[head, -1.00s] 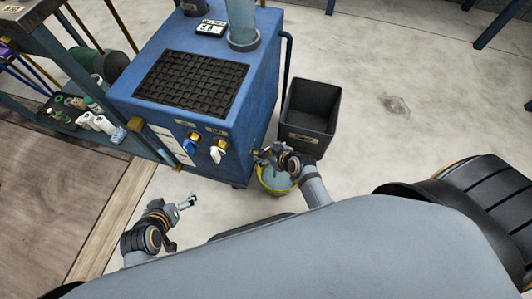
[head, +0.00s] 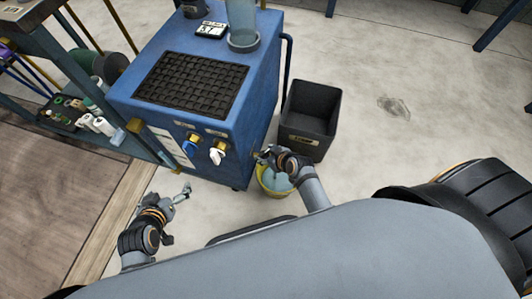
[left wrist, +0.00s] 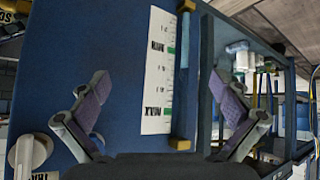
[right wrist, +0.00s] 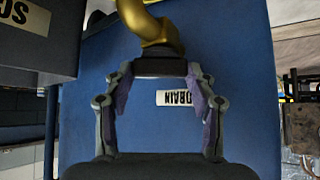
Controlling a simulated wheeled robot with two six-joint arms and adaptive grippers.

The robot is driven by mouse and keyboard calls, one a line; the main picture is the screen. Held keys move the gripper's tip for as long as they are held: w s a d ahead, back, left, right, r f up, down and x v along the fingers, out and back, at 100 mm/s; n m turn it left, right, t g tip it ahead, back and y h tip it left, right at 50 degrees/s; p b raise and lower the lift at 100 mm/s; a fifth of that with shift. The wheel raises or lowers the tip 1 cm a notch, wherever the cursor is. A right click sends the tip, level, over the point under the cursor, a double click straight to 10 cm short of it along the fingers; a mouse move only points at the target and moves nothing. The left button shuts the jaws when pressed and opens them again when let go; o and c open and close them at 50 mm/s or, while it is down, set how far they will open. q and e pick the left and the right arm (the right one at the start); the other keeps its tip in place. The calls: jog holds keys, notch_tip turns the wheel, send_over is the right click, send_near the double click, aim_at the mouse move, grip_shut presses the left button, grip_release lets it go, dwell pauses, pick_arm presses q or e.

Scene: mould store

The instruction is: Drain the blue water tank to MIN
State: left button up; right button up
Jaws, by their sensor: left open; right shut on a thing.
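The blue water tank (head: 180,85) stands before me with a black grid on top. In the left wrist view its white gauge scale (left wrist: 158,75) shows MIN and MAX labels, upside down, with green marks. My left gripper (head: 178,214) is open and empty, apart from the tank.
A blue-handled valve (head: 189,145) and a white-handled valve (head: 217,155) sit on the tank front. A dark bin (head: 311,110) stands right of the tank. A shelf with bottles (head: 95,125) is at left.

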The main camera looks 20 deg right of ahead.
pick_arm(q)
jog(key=shift+s, duration=0.1)
pick_arm(e)
jog(key=shift+d, duration=0.1)
jog(key=shift+w+n+g+y, duration=0.1)
jog(key=shift+n+g+y, duration=0.2)
jog(key=shift+n+y, duration=0.3)
jog(key=shift+d+n, duration=0.1)
jog(key=shift+n, duration=0.4)
jog(key=n+g+y+b, duration=0.1)
jog(key=n, duration=0.1)
jog(key=shift+w+f+n+y, duration=0.1)
jog(key=shift+n+y, duration=0.2)
jog(key=shift+y, duration=0.1)
pick_arm(q)
jog(key=w+r+t, duration=0.4)
jog(key=w+r, duration=0.1)
jog(key=r, duration=0.4)
jog(key=w+a+r+t+b, duration=0.1)
jog(key=w+r+t, duration=0.3)
jog(key=r, duration=0.6)
jog(key=shift+w+t, duration=0.4)
jog(key=shift+t, duration=0.3)
pick_arm(e)
jog(key=shift+n+g+y, duration=0.6)
jog(key=shift+n+g, duration=0.3)
jog(key=shift+n, duration=0.2)
jog(key=o, duration=1.2)
jog(key=shift+c, duration=0.2)
jog(key=shift+d, duration=0.1)
